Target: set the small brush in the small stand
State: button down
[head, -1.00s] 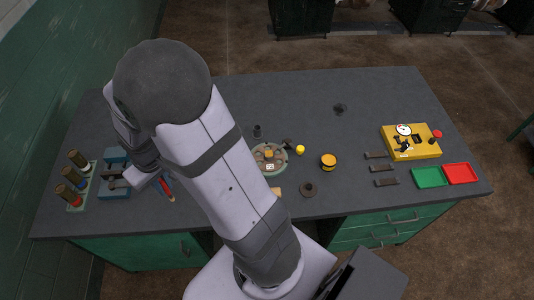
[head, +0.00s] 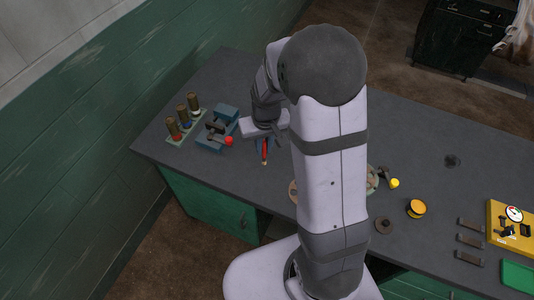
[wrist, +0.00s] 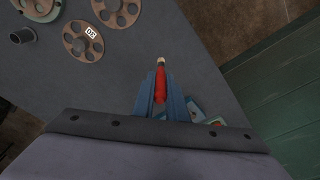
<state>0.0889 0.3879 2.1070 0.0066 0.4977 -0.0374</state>
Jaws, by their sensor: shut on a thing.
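My gripper (wrist: 160,76) is shut on the small brush (wrist: 160,90), which has a red handle and a pale tip pointing away from the wrist. The brush also shows in the head view (head: 264,152), held over the bench just right of the blue vise. A small dark cup-like holder (wrist: 22,36) stands at the upper left in the wrist view, apart from the brush. Another dark round holder (head: 452,161) stands far right on the bench in the head view. I cannot tell which is the small stand. My arm hides the middle of the bench.
The blue vise (head: 209,141) and a rack of several brown-topped cylinders (head: 170,143) stand at the left. Round discs with holes (wrist: 83,48) lie in the wrist view. A yellow-black round tin (head: 416,208) and a yellow gauge box (head: 497,219) lie right. The bench (head: 420,130) is clear behind.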

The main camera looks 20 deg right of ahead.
jog(key=w+d+f+m, duration=0.1)
jog(key=w+d+m, duration=0.15)
jog(key=d, duration=0.85)
jog(key=w+d+f+m, duration=0.1)
jog(key=w+d, duration=0.2)
jog(key=d, duration=0.7)
jog(key=s+d+m, duration=0.1)
jog(key=s+d, duration=0.2)
jog(key=d, duration=0.5)
jog(key=s+d+f+m, duration=0.1)
jog(key=s+d, duration=0.2)
jog(key=d, duration=0.6)
jog(key=shift+d+f+h+b, duration=0.25)
jog(key=shift+h+b, duration=0.05)
jog(key=shift+b, duration=0.1)
jog(key=shift+f, duration=0.15)
jog(key=shift+w+f+b, duration=0.1)
jog(key=shift+f+b, duration=2.2)
jog(key=shift+f, duration=1.1)
jog(key=c, duration=1.7)
grip_release()
